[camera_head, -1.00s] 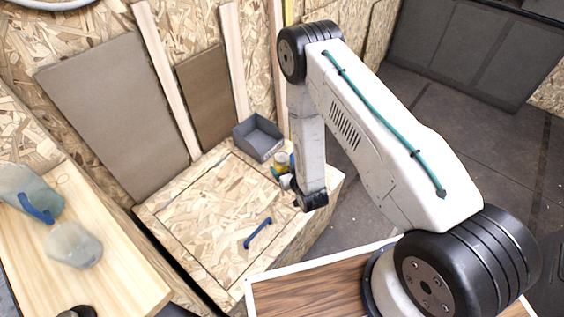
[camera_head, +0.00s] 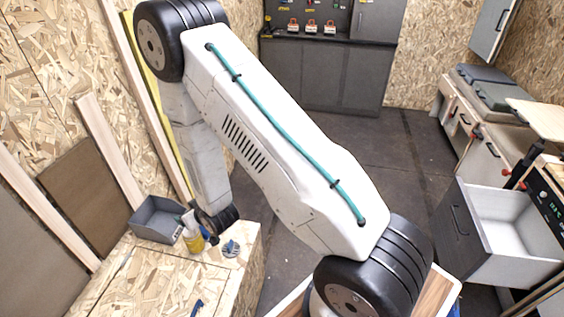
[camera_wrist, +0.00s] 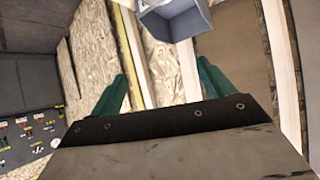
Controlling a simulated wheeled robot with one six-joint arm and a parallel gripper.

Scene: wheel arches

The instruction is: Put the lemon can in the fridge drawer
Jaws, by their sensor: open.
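A yellow can (camera_head: 193,241), which looks like the lemon can, stands on the chipboard bench top near the grey bin. Its label is too small to read. My gripper shows in the wrist view (camera_wrist: 162,82) with its two green fingers spread and nothing between them. In the head view my black wrist end is just right of the yellow can, and my fingers are hard to make out; I cannot tell whether they touch it. A pulled-out drawer (camera_head: 505,222) with a pale interior and dark front is at the right, seemingly the fridge drawer.
A blue-and-white round object (camera_head: 231,248) sits right of the yellow can. The grey bin (camera_head: 157,220) stands behind, near the wall; it also shows in the wrist view (camera_wrist: 176,18). Dark cabinets (camera_head: 322,75) stand far back. The floor (camera_head: 370,160) between bench and drawer is clear.

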